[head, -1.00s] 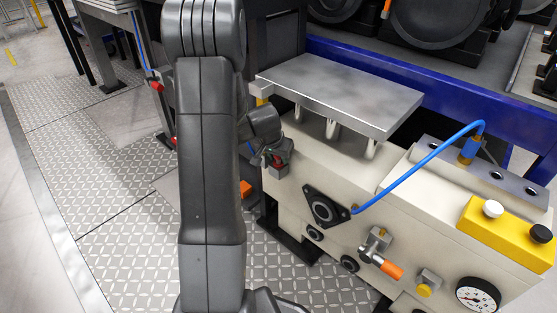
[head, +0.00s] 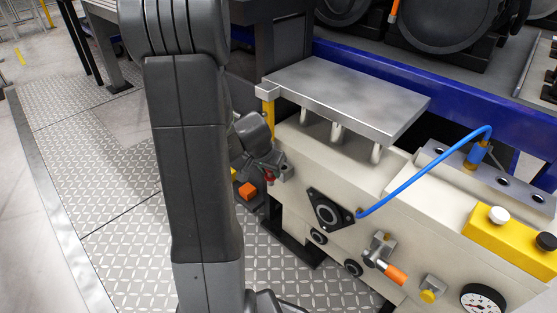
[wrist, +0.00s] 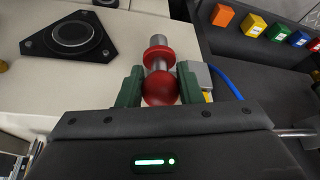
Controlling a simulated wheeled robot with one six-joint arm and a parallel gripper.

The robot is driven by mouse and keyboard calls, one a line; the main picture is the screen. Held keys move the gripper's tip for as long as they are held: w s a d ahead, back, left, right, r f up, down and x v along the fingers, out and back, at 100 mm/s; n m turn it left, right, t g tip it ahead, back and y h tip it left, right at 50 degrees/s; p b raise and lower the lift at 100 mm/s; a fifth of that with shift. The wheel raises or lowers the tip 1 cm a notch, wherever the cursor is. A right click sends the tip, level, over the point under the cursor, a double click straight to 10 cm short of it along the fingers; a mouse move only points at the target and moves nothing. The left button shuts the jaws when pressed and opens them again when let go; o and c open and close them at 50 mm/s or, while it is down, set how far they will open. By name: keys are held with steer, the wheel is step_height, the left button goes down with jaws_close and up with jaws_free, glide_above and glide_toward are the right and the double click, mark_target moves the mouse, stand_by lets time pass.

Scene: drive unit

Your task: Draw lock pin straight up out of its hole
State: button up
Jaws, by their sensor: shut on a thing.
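The lock pin has a red ball head (wrist: 160,88), a red collar and a grey shaft. In the wrist view the ball sits between the two green fingers of my gripper (wrist: 160,90), which is shut on it. The shaft's grey end shows beyond the collar against the cream housing (wrist: 135,50); I cannot tell how its tip stands to the hole. In the head view the pin is a small red patch (head: 268,177) at my gripper (head: 270,168), beside the left end of the cream housing (head: 300,190). The hole itself is not clearly seen.
A grey metal plate (head: 345,97) stands on posts above the housing. A blue hose (head: 425,170) arches over its right part. A black triangular flange (head: 327,212) and an orange-handled valve (head: 393,273) are on its front.

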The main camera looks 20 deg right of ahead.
steer(key=s+a+r, duration=0.2)
steer(key=s+a, duration=0.3)
steer(key=a, duration=0.1)
steer(key=shift+s+a+r, duration=0.3)
steer(key=shift+r, duration=0.05)
stand_by(0.3)
